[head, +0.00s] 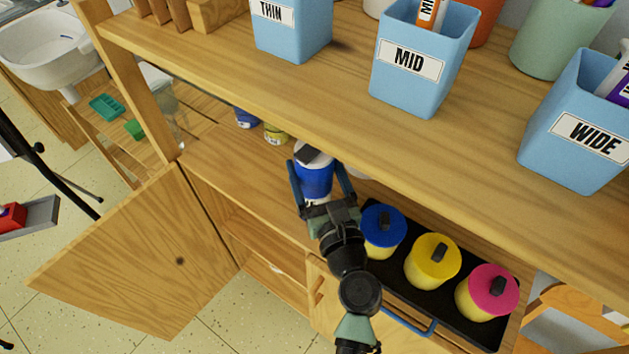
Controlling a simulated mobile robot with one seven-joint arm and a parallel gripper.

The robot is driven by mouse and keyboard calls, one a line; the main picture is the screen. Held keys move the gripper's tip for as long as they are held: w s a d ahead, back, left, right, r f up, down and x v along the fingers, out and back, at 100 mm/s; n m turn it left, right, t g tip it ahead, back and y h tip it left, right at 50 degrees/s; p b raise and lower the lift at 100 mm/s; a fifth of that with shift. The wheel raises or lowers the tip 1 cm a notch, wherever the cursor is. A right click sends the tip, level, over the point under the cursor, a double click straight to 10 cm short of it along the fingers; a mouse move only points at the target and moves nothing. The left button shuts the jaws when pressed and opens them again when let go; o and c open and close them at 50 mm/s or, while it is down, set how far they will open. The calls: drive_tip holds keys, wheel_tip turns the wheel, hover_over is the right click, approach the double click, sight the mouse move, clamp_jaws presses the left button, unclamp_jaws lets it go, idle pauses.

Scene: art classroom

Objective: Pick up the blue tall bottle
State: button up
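A blue bottle (316,181) with a white top and a dark cap stands on the lower shelf, under the front edge of the upper shelf. My gripper (320,178) reaches in from the front, with one finger on each side of the bottle. The fingers are apart with the bottle between them. I cannot tell whether both touch it. The bottle's base is hidden by my gripper.
The upper shelf (330,100) overhangs closely, carrying blue cups labelled THIN, MID and WIDE. A black tray (400,275) with blue-, yellow- and pink-lidded jars is right of my gripper. Small paint jars (275,133) stand behind left. A cabinet door (140,255) hangs open.

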clamp_jaws()
drive_tip(key=shift+r, duration=0.15)
drive_tip(key=shift+r, duration=0.1)
